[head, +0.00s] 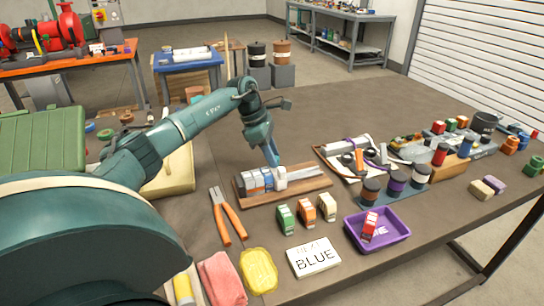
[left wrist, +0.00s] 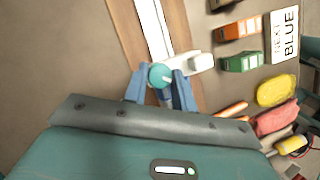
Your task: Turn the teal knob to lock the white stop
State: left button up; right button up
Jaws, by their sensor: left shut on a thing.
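The teal knob (left wrist: 160,75) shows as a round cap between the two blue fingers of my left gripper (left wrist: 162,88) in the left wrist view. The gripper is shut on it. A white stop (left wrist: 201,62) juts out beside the knob, on a pale rail (left wrist: 153,28) fixed to a wooden board. In the head view my left gripper (head: 272,158) reaches down to the white stop (head: 280,178), at the right end of a row of blue, grey and white blocks (head: 256,180). The knob is hidden there. My right gripper is out of view.
Pliers with orange handles (head: 228,215) lie left of the wooden board (head: 312,184). A loaded tray (head: 350,160) is to the right.

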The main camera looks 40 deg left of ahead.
pick_arm(q)
jog(key=m, duration=0.2)
jog(key=m+g+b, duration=0.1)
jog(key=m, duration=0.1)
jog(key=m+g+b, duration=0.1)
jog(key=m, duration=0.1)
jog(key=shift+w+h, duration=0.25)
jog(key=shift+h, duration=0.05)
jog(key=m+g, duration=0.1)
jog(key=m, duration=0.1)
jog(key=shift+m+b, duration=0.3)
jog(key=shift+b, duration=0.05)
jog(key=shift+m+g, duration=0.4)
jog(key=shift+m, duration=0.4)
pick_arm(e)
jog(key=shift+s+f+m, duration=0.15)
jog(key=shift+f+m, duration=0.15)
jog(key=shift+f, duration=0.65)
pick_arm(q)
jog(key=shift+b, duration=0.3)
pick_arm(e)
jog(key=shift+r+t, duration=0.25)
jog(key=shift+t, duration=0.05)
pick_arm(q)
jog(key=o, duration=0.7)
jog(key=shift+c, duration=0.2)
jog(key=o, duration=0.3)
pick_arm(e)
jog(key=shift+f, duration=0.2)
